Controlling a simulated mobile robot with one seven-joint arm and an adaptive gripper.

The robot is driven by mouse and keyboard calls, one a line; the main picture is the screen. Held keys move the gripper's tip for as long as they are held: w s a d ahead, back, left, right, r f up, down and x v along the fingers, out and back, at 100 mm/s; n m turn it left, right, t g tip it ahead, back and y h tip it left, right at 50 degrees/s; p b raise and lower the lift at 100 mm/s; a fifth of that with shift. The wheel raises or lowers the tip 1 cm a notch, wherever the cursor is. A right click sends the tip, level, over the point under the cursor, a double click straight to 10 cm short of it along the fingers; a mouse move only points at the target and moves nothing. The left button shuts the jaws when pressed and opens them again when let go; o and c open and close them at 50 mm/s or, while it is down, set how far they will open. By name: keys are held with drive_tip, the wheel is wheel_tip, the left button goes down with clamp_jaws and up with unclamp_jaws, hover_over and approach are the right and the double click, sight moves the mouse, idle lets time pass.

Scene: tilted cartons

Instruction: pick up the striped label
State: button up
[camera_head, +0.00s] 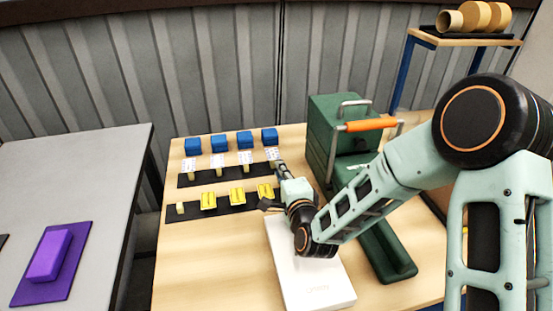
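Small labels stand in two rows on black strips on the wooden table. The back row holds white labels with faint dark marks, such as the leftmost white label (189,165). The front row holds yellow labels, such as the middle yellow label (237,196), with darker lines across them. They are too small to tell which is the striped label. My gripper (272,187) is at the right end of both rows, close to the rightmost yellow label (264,190). Its fingers are small and partly hidden by my wrist, so their opening and any contact are unclear.
Blue blocks (219,142) line the back of the wooden table (200,270). A green machine with an orange handle (370,124) stands right of the labels. A white box (312,285) lies below my wrist. A grey table (90,190) at left holds a purple block (48,256).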

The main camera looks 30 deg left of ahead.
sight(275, 159)
drive_tip(key=x, duration=0.3)
drive_tip(key=b+x, duration=0.1)
drive_tip(key=x, duration=0.2)
drive_tip(key=shift+d+f, duration=0.1)
drive_tip(key=shift+f, duration=0.15)
drive_tip(key=shift+w+a+b, duration=0.45)
drive_tip(key=shift+w+b, duration=0.05)
clamp_jaws()
wheel_tip(275, 159, up, 3)
drive_tip(key=shift+f+p, duration=0.15)
drive_tip(key=shift+p, duration=0.5)
drive_tip(key=shift+f, duration=0.1)
drive_tip(key=r+p+v, duration=0.1)
drive_tip(key=r+v, duration=0.1)
drive_tip(key=v, duration=1.2)
drive_tip(key=shift+r+p, duration=0.25)
drive_tip(key=shift+p, duration=0.15)
